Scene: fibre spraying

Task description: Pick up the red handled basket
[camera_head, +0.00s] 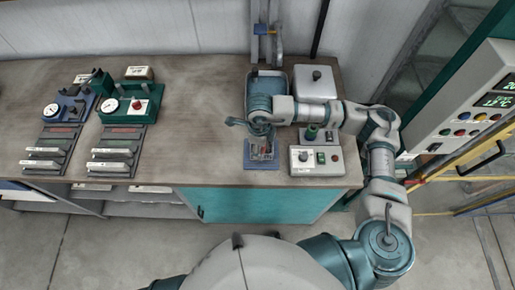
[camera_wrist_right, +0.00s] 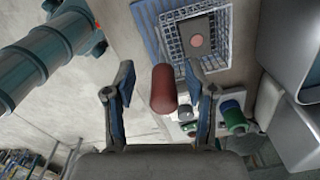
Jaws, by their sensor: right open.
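A small wire basket (camera_head: 264,152) stands on a blue base (camera_head: 250,164) near the front of the bench. In the right wrist view the basket (camera_wrist_right: 221,46) shows its mesh and a grey block with a pinkish disc inside. Its red handle (camera_wrist_right: 164,88) lies between the spread fingers of my right gripper (camera_wrist_right: 160,80), with gaps at both sides. In the head view my right gripper (camera_head: 258,124) is above the basket and partly hides it. My right gripper is open and holds nothing. My left gripper is out of view.
A white control box (camera_head: 317,160) stands close right of the basket. A grey-blue tray (camera_head: 268,78) and a lidded metal box (camera_head: 316,82) are behind. Gauge devices (camera_head: 130,104) stand at the left. The bench middle (camera_head: 195,120) is clear.

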